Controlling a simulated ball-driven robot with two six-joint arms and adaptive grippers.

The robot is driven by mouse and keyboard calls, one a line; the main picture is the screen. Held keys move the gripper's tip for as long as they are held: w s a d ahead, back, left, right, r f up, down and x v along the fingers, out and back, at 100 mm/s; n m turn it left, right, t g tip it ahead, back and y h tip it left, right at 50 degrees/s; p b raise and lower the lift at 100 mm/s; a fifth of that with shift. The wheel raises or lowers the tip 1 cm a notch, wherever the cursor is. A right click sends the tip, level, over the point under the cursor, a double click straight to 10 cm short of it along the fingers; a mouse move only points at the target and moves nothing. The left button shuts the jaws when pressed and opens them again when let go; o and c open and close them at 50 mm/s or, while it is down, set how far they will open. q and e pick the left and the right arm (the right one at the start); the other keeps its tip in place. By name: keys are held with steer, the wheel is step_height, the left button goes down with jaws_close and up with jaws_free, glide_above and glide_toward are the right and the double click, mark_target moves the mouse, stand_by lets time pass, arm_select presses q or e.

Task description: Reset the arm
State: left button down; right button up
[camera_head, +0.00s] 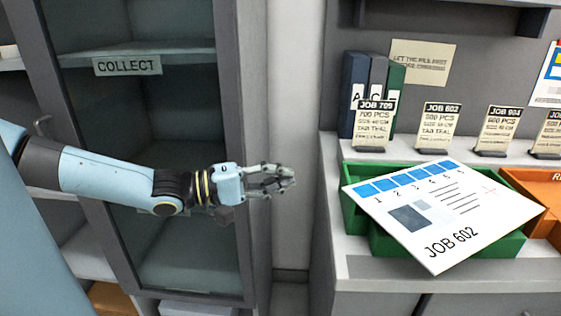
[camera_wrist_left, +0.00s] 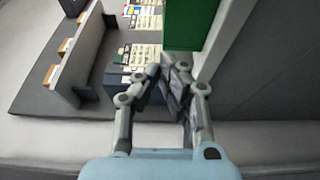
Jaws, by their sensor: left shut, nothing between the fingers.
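My left arm reaches in from the left in the head view, in front of the cabinet. My left gripper (camera_head: 288,178) is shut and empty, in the air by the gap between the cabinet and the counter. It also shows in the left wrist view (camera_wrist_left: 166,70), with its fingertips close together. It touches nothing that I can see. My right gripper is not in view.
A glass-doored cabinet (camera_head: 223,130) marked COLLECT (camera_head: 128,65) stands left. On the counter (camera_head: 395,268) right, a JOB 602 sheet (camera_head: 470,228) lies tilted over a green tray (camera_head: 352,212). An orange tray (camera_head: 535,195), several job cards and binders (camera_head: 354,80) stand near it.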

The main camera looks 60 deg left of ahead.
arm_select(q)
steer(key=a+f+n+y+b, duration=0.35)
steer(key=f+y, duration=0.25)
steer(key=f, duration=1)
steer(key=s+d+f+m+g+y, duration=0.1)
steer(key=s+d+f+m+g, duration=0.2)
steer(key=f, duration=0.7)
steer(key=s+d+f+g+y, duration=0.1)
steer(key=s+f+g, duration=0.2)
steer(key=s+f, duration=0.45)
steer(key=s+d+f+m+g+b, duration=0.1)
steer(key=s+d+f+m+g, duration=0.3)
steer(key=f, duration=0.4)
steer(key=s+d+f+m+g+b, duration=0.1)
steer(key=s+d+f+m, duration=0.1)
steer(key=s+d+f, duration=0.45)
steer(key=s+d+f+m+g+h, duration=0.1)
steer(key=s+f+m+g, duration=0.4)
steer(key=s+m, duration=0.4)
steer(key=s, duration=0.4)
steer(key=shift+s+f, duration=0.2)
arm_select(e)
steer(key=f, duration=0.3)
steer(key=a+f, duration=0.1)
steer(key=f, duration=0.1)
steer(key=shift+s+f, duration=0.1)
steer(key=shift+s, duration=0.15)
